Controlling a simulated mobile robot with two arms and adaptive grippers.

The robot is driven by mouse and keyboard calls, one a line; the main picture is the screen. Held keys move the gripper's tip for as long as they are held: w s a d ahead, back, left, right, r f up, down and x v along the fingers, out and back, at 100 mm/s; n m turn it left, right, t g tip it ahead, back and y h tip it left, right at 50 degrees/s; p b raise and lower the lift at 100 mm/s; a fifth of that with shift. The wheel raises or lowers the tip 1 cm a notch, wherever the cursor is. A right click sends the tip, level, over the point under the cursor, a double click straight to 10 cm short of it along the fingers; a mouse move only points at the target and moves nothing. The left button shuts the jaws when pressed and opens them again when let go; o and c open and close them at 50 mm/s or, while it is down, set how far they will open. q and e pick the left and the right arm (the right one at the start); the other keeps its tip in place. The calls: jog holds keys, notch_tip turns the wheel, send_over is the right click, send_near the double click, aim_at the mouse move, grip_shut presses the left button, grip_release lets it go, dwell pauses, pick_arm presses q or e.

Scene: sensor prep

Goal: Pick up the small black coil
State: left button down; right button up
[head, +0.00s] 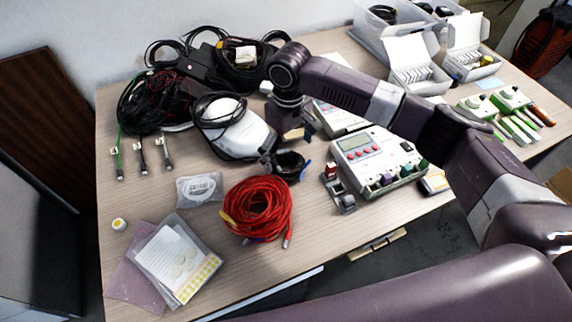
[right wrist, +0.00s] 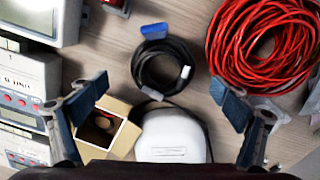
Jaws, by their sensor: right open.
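The small black coil (head: 291,173) lies on the table just right of and above the red cable coil, beside the measuring unit. In the right wrist view the coil (right wrist: 140,68) shows as a ring with a blue plug at its top and a white tag at its right. My right gripper (head: 284,148) is over the coil in the head view and partly covers it. In the right wrist view my right gripper (right wrist: 163,92) is open and empty, its fingers spread wide, with the coil lying ahead of the gap between them. My left gripper is not in view.
A red cable coil (head: 258,208) lies close to the black coil. A white measuring unit (head: 376,158) stands at its right, a white device (head: 232,133) with black cable behind left. An open cardboard box (right wrist: 104,125) is near the left finger.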

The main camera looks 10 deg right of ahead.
aim_at(299, 161)
jog(key=f, duration=0.5)
jog(key=shift+s+a, duration=0.15)
jog(key=shift+s, duration=0.05)
jog(key=shift+c, duration=0.7)
jog(key=c, duration=1.3)
